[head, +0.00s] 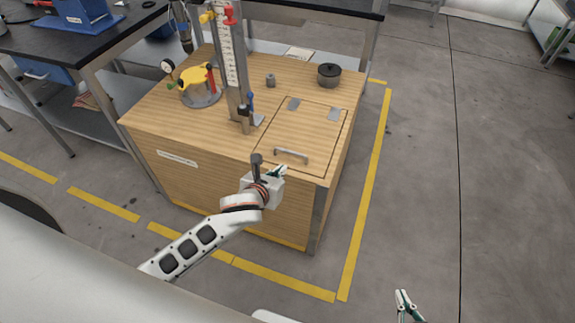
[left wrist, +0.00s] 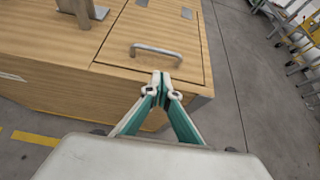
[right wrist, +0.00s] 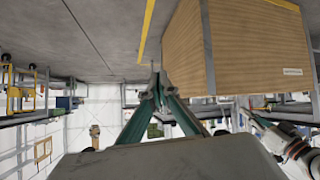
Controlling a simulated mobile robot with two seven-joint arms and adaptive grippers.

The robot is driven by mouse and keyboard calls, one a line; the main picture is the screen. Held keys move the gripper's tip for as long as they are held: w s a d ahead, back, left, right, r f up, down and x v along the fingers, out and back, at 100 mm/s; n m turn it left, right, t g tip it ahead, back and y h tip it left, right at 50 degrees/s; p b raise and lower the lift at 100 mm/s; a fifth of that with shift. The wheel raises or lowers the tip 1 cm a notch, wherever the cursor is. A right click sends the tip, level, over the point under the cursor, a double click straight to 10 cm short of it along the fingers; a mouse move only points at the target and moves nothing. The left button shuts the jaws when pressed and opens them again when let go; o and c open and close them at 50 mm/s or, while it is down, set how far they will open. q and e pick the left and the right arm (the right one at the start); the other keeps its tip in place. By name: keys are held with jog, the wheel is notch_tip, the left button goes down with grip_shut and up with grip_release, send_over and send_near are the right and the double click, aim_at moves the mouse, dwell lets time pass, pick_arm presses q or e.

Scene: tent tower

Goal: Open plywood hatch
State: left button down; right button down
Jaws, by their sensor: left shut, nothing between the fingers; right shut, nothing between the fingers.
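The plywood hatch (head: 301,133) is a closed square panel set flush in the top of the wooden box (head: 190,135). It has two grey hinge plates at its far edge and a metal bar handle (head: 291,154) near its front edge. The hatch (left wrist: 165,25) and handle (left wrist: 156,52) also show in the left wrist view. My left gripper (head: 280,170) is shut and empty, just in front of the handle and apart from it. Its fingertips (left wrist: 161,77) point toward the handle. My right gripper (head: 402,295) is shut and empty, low over the floor right of the box.
On the box top stand a vertical metal gauge column (head: 232,70), a yellow-topped fixture (head: 197,82), a dark round pot (head: 329,75) and a small grey weight (head: 270,80). Black-topped benches (head: 80,40) stand behind and left. The floor (head: 430,180) to the right is clear.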

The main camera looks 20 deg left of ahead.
aim_at(291, 165)
pick_arm(q)
jog(key=b+x, duration=0.2)
jog(key=x, duration=0.7)
jog(key=shift+f+b, duration=0.1)
jog(key=shift+b, duration=0.3)
jog(key=shift+w+f, duration=0.1)
jog(key=shift+w, duration=0.4)
